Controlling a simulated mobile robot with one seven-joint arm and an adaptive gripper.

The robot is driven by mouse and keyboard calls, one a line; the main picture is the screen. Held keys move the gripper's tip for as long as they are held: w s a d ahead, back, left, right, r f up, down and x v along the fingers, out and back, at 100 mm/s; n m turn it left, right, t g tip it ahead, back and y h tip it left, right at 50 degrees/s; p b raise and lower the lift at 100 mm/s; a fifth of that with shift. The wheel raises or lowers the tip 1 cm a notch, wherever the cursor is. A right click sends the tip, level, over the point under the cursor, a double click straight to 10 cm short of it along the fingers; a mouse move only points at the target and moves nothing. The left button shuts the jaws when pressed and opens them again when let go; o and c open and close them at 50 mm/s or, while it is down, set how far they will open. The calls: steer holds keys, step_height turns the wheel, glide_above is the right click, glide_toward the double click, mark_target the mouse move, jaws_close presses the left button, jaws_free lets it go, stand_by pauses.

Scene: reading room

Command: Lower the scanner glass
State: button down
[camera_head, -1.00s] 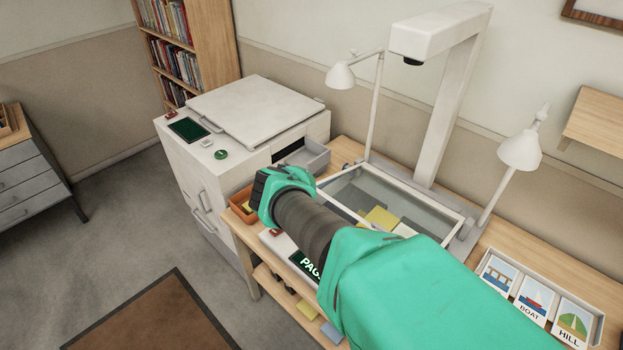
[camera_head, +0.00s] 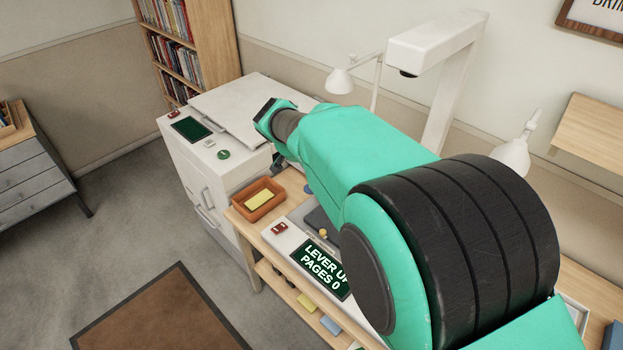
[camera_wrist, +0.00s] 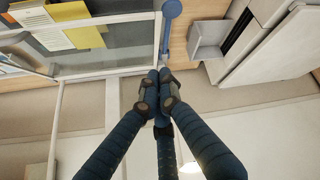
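The scanner glass (camera_wrist: 125,32) is a clear pane in a pale frame at the upper left of the wrist view, with papers showing through it. In the head view my arm covers it. A blue lever (camera_wrist: 171,28) with a round end stands beside the frame, pointing down in the picture toward my fingertips. My gripper (camera_wrist: 159,74) has its fingers together at the lever's lower end. Whether they grip it or only sit against it is unclear. In the head view my arm hides the fingers. The scanner display (camera_head: 322,269) reads "LEVER UP, PAGES 0".
A white copier (camera_head: 215,155) stands left of the desk, its grey tray (camera_wrist: 207,38) close to my gripper in the wrist view. An orange box (camera_head: 258,199) holds a yellow pad. Lamps (camera_head: 340,80) and the overhead scanner arm (camera_head: 437,42) rise behind my arm.

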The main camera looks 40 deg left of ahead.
steer(key=w+a+f+m+g+h+p, duration=0.1)
steer(key=w+a+f+m+g+p, duration=0.3)
steer(key=m, duration=0.4)
steer(key=shift+w+a+f+h+p, duration=0.35)
steer(key=shift+a+f+p, duration=0.45)
steer(key=shift+a, duration=0.45)
steer(key=x, duration=1.2)
steer(key=shift+s+f+b, duration=0.2)
steer(key=shift+s+b, duration=0.1)
steer(key=shift+s, duration=0.1)
steer(key=shift+s+f, duration=0.15)
steer(key=shift+f, duration=0.7)
